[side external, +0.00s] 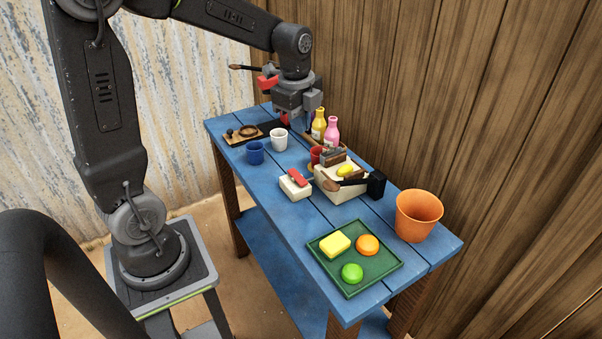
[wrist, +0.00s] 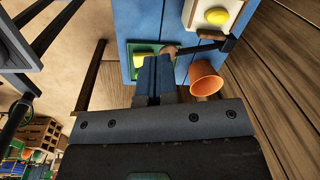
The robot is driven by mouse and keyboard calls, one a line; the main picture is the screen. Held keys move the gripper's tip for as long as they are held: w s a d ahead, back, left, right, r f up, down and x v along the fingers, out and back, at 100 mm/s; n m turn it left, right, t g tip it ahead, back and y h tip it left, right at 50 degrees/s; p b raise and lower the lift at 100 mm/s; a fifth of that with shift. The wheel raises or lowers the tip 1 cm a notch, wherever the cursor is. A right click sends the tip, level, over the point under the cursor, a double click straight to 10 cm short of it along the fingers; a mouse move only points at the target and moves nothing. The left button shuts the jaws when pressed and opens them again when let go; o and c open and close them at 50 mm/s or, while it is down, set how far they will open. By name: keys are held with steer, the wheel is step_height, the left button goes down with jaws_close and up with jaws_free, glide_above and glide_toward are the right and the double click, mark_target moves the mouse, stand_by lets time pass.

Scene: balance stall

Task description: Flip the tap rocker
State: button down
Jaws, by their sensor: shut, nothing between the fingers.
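A small cream block with a red rocker (side external: 298,177) on top sits mid-table, left of a larger cream box; it looks like the tap rocker. I cannot make out the rocker in the wrist view. My gripper (side external: 298,114) is above the far part of the blue table, well behind and above the rocker, not touching it. In the wrist view my gripper (wrist: 156,62) shows its two fingers together, with nothing between them.
Beside the rocker is a cream box (side external: 335,193) with a yellow dome, and a black-headed hammer (side external: 376,185). Blue cup (side external: 255,153), white cup (side external: 279,140) and bottles (side external: 332,134) stand farther back. A green tray (side external: 319,259) and orange pot (side external: 417,216) are nearer.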

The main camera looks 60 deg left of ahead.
mark_target(301, 181)
steer(key=w+a+f+m, duration=0.1)
steer(key=a, duration=0.1)
steer(key=w+a+f+m+g, duration=0.1)
steer(key=f+m, duration=0.1)
steer(key=shift+w+a+f, duration=0.2)
steer(key=shift+a+f, duration=0.05)
steer(key=shift+a, duration=0.1)
step_height(301, 181, down, 14)
stand_by(0.6)
steer(key=shift+d, duration=0.1)
steer(key=shift+f, duration=0.35)
steer(key=shift+r, duration=0.85)
